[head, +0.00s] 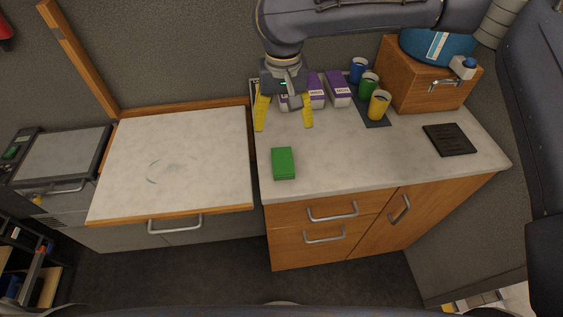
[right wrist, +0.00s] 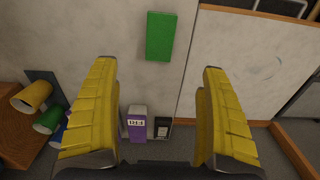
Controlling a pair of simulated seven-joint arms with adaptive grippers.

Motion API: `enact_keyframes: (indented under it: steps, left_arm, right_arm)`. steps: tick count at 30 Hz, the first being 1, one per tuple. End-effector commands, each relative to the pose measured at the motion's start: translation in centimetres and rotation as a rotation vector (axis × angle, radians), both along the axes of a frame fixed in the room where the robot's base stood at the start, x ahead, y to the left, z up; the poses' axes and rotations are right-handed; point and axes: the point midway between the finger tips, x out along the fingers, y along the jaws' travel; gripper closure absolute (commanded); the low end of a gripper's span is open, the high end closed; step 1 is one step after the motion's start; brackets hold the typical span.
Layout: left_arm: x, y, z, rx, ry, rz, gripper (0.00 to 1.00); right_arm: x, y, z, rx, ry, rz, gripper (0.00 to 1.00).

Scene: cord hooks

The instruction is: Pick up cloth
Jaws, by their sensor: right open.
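A green folded cloth (head: 284,163), shaped like a flat block, lies on the pale counter near its front left edge. It also shows in the right wrist view (right wrist: 160,37), at the top middle, just beyond the fingertips. My right gripper (head: 283,126) has yellow fingers spread wide with nothing between them. It hangs above the counter, behind the cloth in the head view and not touching it. In the right wrist view the two fingers (right wrist: 158,68) frame the space in front of the cloth. My left gripper is not in view.
Purple boxes (head: 338,89) stand by the wall behind the right gripper. Blue, green and yellow cups (head: 380,104) stand on a dark mat. A wooden box (head: 428,85) bears a blue tank. A black tray (head: 449,140) lies at right. The left worktop (head: 205,140) is bare except for a ring mark.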

Motion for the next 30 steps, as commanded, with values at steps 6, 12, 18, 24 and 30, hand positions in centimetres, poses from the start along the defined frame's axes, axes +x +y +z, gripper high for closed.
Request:
enact_keyframes:
  steps: [6, 12, 18, 24, 30]
  left_arm:
    - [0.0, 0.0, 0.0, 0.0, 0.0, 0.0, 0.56]
    - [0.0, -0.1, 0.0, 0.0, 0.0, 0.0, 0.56]
    - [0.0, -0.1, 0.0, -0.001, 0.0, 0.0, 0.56]
    - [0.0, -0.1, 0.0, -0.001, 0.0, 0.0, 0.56]
    - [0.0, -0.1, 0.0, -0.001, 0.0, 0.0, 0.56]
  right_arm:
    - [-0.2, 0.0, -3.8, 0.001, 0.006, 0.0, 0.2]
    - [-0.1, 0.0, -7.0, 0.003, 0.004, 0.001, 0.2]
    - [-0.1, 0.0, -9.5, 0.002, 0.003, 0.001, 0.2]
    - [-0.1, 0.1, -10.7, 0.002, 0.001, 0.001, 0.2]
    - [0.0, 0.0, -11.3, 0.002, 0.001, 0.001, 0.2]
